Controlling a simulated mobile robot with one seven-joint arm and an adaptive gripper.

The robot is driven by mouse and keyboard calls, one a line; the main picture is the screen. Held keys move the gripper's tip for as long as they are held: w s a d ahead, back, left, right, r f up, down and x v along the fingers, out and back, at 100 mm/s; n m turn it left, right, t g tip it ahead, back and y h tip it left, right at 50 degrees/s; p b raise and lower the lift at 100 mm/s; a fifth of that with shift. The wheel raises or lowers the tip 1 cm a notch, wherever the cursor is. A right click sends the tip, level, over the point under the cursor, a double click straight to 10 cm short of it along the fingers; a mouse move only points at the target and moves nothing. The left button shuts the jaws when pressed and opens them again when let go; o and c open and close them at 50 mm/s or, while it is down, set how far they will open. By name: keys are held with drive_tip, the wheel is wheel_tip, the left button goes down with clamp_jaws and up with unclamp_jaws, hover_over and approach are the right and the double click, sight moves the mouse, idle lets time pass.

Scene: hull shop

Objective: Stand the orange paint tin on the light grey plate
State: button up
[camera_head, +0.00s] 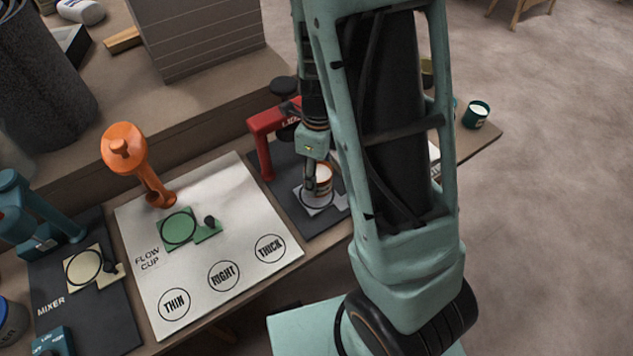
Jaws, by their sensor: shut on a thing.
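The orange paint tin (324,184), with white paint showing at its open top, is upright at the red machine. My gripper (312,178) is beside the tin at its left and shut on it. The light grey plate (317,204) with a dark ring on it lies on the dark base of the red machine (264,136). The tin is over the back part of this plate. I cannot tell whether its bottom touches the plate. My arm hides the right side of the machine's base.
To the left is a white flow cup board with a green plate (177,229) and an orange stand (146,166). Farther left is a teal mixer with a cream plate (88,268). A dark green tin (476,114) stands near the bench's right end. A grey box is behind.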

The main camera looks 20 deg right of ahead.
drive_tip(key=shift+w+a+f+b, duration=0.15)
drive_tip(key=shift+f+b, duration=0.55)
drive_tip(key=shift+f, duration=1.05)
drive_tip(key=shift+f, duration=0.15)
drive_tip(key=o, duration=1.4)
wheel_tip(320, 180, up, 12)
drive_tip(key=p, duration=0.4)
drive_tip(key=shift+r+p, duration=0.2)
drive_tip(key=shift+p, duration=0.15)
